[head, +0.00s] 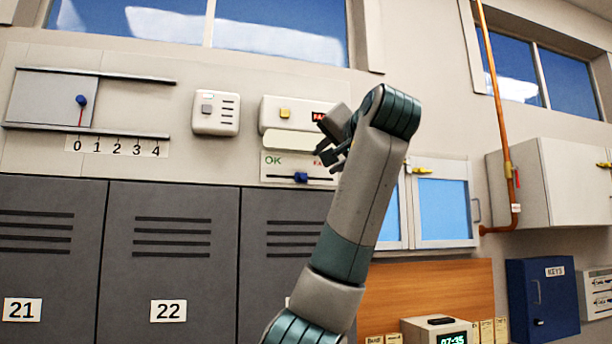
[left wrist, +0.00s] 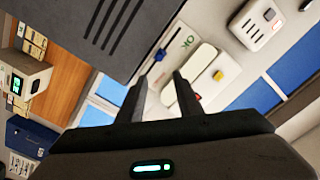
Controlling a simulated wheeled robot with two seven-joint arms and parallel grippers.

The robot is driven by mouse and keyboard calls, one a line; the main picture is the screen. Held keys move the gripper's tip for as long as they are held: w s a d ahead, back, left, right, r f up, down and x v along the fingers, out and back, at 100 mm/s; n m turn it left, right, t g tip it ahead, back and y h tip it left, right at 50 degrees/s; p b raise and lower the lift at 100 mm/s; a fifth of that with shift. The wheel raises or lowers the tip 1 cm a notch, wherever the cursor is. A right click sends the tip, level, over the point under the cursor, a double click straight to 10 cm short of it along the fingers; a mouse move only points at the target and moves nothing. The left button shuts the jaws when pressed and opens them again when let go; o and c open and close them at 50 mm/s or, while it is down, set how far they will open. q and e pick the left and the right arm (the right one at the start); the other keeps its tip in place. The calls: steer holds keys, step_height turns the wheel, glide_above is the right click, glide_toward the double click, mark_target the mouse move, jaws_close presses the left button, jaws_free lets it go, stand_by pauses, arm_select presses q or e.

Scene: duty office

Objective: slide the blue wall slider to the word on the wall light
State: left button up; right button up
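The wall slider (head: 272,178) is a white panel with a dark horizontal track. Green "OK" is at its left end and a red word starting "FA" is at its right, partly hidden by my arm. Its blue knob (head: 300,177) sits near mid-track; it also shows in the left wrist view (left wrist: 160,55). The wall light (head: 318,116) above shows a lit red word starting "FA", its end hidden. My left gripper (head: 328,150) is above and right of the knob, apart from it. In the left wrist view its fingers (left wrist: 160,95) are apart and empty. My right gripper is out of view.
A yellow button (head: 285,113) sits beside the light. To the left are a switch box (head: 216,113) and a sliding panel with a blue knob (head: 81,99) over a 0–4 scale. Grey lockers (head: 165,275) stand below. Blue-paned doors (head: 445,210) are at right.

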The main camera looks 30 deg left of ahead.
arm_select(q)
steer(key=shift+a, duration=0.1)
steer(key=p, duration=1)
glide_toward(304, 176)
steer(key=x, duration=0.6)
steer(key=shift+w+a+r, duration=0.15)
steer(key=shift+a, duration=0.15)
steer(key=shift+w+a, duration=0.5)
jaws_close()
